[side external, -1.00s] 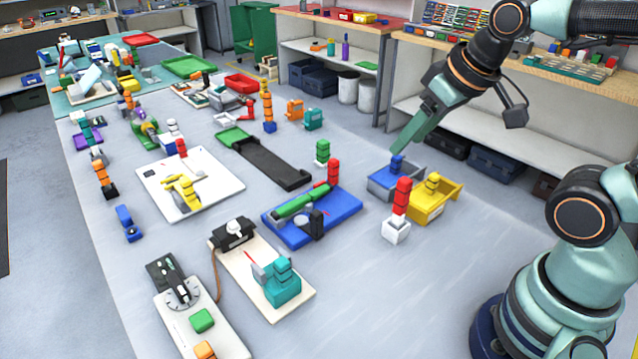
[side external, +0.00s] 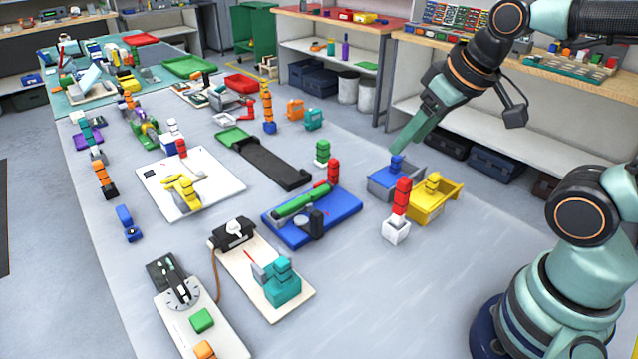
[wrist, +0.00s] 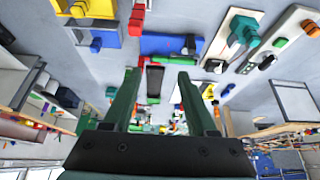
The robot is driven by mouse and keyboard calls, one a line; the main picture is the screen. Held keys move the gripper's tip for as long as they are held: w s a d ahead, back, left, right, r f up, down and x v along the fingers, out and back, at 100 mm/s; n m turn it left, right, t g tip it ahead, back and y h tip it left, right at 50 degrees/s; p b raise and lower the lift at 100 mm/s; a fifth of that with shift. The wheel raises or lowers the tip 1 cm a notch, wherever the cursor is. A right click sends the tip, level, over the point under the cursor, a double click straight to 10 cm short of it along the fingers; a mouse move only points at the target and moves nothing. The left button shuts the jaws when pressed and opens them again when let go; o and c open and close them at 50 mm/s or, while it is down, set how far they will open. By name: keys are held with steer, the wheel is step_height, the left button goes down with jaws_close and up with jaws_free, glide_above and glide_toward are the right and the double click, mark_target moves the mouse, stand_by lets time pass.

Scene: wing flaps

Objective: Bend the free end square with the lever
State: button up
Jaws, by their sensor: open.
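A blue base plate (side external: 345,207) lies mid-table with a long green lever bar (side external: 300,203) across it. A red upright grip (side external: 333,173) stands at the bar's far right end, and a dark post (side external: 314,222) and a small grey disc sit at the near side. I cannot make out the strip or its free end clearly. The plate also shows in the wrist view (wrist: 165,43). My gripper (side external: 397,150) is held to the right of the plate, seemingly above a blue bin. In the wrist view its two green fingers (wrist: 159,72) are apart with nothing between them.
The blue bin (side external: 382,187) with a blue knob and a yellow bin (side external: 447,202) stand right of the plate. A red post on a white cube (side external: 396,231) is close by. A black tray (side external: 270,163) and white boards lie left. Bare table lies in front.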

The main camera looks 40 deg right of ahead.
steer(key=t+h, duration=0.1)
steer(key=t, duration=0.2)
glide_above(337, 162)
step_height(337, 162, down, 11)
steer(key=f, duration=0.7)
steer(key=shift+s+f, duration=0.2)
steer(key=shift+f, duration=0.1)
steer(key=x, duration=0.3)
steer(key=shift+w+a+r, duration=0.1)
steer(key=shift+w+a, duration=0.05)
steer(key=shift+w, duration=0.05)
steer(key=shift+x, duration=0.85)
steer(key=shift+a, duration=0.1)
steer(key=shift+c, duration=0.3)
jaws_close()
